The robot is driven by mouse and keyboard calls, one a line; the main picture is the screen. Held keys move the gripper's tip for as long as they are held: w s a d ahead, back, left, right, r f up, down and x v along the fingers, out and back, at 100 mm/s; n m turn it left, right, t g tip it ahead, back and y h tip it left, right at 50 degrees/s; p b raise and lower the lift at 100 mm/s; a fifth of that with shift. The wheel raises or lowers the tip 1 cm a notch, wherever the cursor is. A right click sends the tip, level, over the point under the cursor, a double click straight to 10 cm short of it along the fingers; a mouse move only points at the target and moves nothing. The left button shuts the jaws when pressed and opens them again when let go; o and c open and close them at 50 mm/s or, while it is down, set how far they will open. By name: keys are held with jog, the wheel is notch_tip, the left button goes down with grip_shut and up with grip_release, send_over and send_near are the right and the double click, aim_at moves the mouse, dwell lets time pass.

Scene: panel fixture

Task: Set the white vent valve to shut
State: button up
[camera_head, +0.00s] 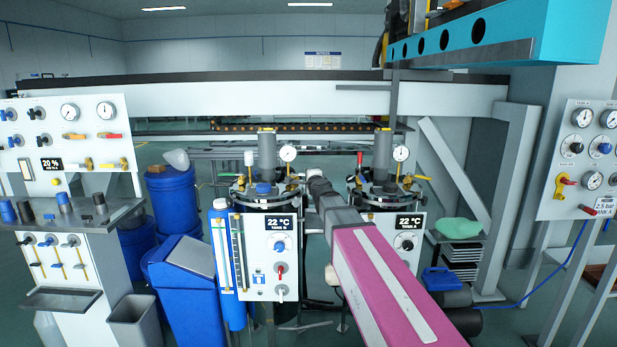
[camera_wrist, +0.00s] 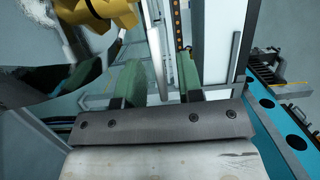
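A white upright handle (camera_head: 248,158) stands on the lid of tank B, left of its gauge; I take it for the vent valve, though no label confirms this. A second white knob (camera_head: 281,291) is low on the tank B panel (camera_head: 255,288). My gripper (camera_head: 313,174) is seen end-on beyond my pink arm, right of the tank B lid and apart from the white handle. In the wrist view my gripper (camera_wrist: 160,83) shows two greenish fingers spread apart, with nothing held between them. The white handle cannot be made out clearly in the wrist view.
Tank A (camera_head: 385,195) stands right of my arm, with a red handle (camera_head: 360,158) and a gauge (camera_head: 401,153). A tank B gauge (camera_head: 288,153) stands between the white handle and my gripper. A yellow part (camera_wrist: 100,12) is close by in the wrist view.

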jog(key=v, duration=1)
jog(key=shift+w, duration=0.15)
jog(key=w+n+g+y, duration=0.1)
jog(key=w+y, duration=0.1)
jog(key=w, duration=0.1)
jog(key=w+a+n+y, duration=0.1)
jog(key=w+n+y, duration=0.1)
jog(key=w, duration=0.2)
jog(key=w+a+n+g+y, duration=0.1)
jog(key=w+y, duration=0.1)
jog(key=w, duration=0.1)
jog(key=shift+w+a+n+g, duration=0.2)
jog(key=shift+w+n+g, duration=0.05)
jog(key=shift+n+g, duration=0.05)
grip_shut()
